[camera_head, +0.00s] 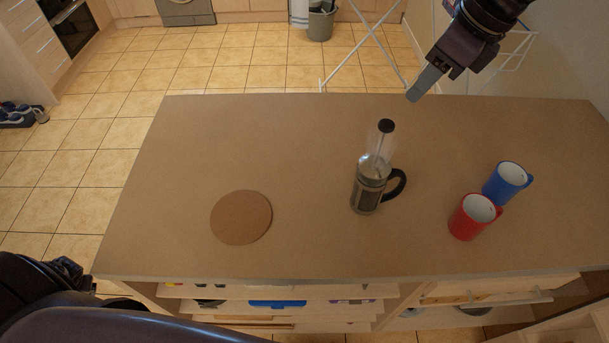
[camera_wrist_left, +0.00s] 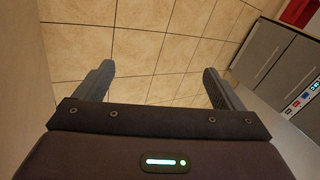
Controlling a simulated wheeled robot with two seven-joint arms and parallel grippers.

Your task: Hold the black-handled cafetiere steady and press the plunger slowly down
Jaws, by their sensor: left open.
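The cafetiere (camera_head: 367,192) stands upright on the counter, right of its middle. Its black handle (camera_head: 396,187) points right. Its plunger knob (camera_head: 386,126) is raised well above the lid on a thin rod. My right gripper (camera_head: 415,96) is up at the top right, above the counter's far edge and clear of the cafetiere; I see its fingers edge-on and cannot tell whether they are apart. My left gripper (camera_wrist_left: 158,85) is open and empty in the left wrist view, with floor tiles beyond its fingers. In the head view only my left arm shows, at the lower left.
A red mug (camera_head: 470,220) and a blue mug (camera_head: 504,186) stand right of the cafetiere. A round brown mat (camera_head: 241,217) lies left of it. The rest of the counter (camera_head: 240,135) is bare. A white drying rack (camera_head: 372,45) stands behind the counter.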

